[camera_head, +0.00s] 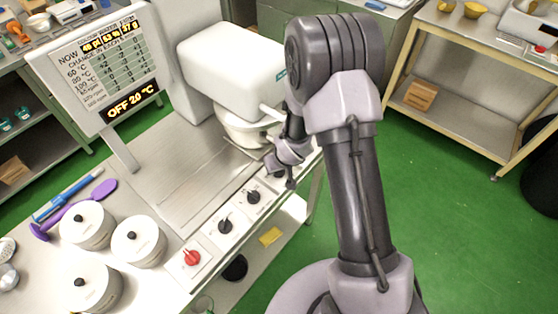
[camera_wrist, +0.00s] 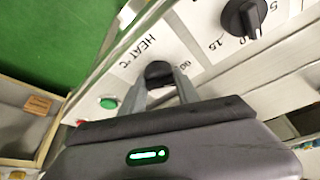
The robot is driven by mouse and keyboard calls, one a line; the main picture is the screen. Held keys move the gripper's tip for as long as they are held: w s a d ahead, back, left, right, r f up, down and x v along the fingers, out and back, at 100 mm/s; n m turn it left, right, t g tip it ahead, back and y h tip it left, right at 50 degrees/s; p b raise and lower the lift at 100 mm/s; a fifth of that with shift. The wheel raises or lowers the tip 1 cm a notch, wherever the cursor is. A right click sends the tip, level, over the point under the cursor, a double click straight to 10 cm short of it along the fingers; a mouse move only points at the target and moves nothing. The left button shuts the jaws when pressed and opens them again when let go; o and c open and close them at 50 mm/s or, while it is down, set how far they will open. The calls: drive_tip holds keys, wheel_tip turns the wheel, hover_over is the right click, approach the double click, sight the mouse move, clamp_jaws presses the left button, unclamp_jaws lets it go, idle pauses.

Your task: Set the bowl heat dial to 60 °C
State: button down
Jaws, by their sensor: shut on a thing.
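The bowl heat dial (camera_wrist: 158,70) is a dark round knob on a white panel marked "HEAT °C" in the wrist view. My gripper (camera_wrist: 160,78) has its two grey fingers on either side of the knob, shut on it. A number beside the knob is partly covered, and its pointer setting is not readable. In the head view, my gripper (camera_head: 283,166) is at the far end of the front control panel and hides this dial. The display board (camera_head: 100,68) reads "OFF" and "20 °C" at its bottom.
Another black dial (camera_wrist: 243,17) with a 0, 5, 15 scale sits beside it. A green button (camera_wrist: 108,103) is near the panel's end. A white kettle bowl (camera_head: 245,128) stands behind my gripper. White lidded pots (camera_head: 138,240) stand left.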

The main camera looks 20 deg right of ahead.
idle(0.3)
drive_tip(key=c, duration=0.9)
unclamp_jaws()
drive_tip(key=a+p+v, duration=0.1)
drive_tip(key=p+v, duration=0.7)
drive_tip(key=v, duration=0.9)
drive_tip(key=shift+s+d+r, duration=0.15)
drive_tip(key=shift+d+r, duration=0.05)
drive_tip(key=shift+d, duration=0.25)
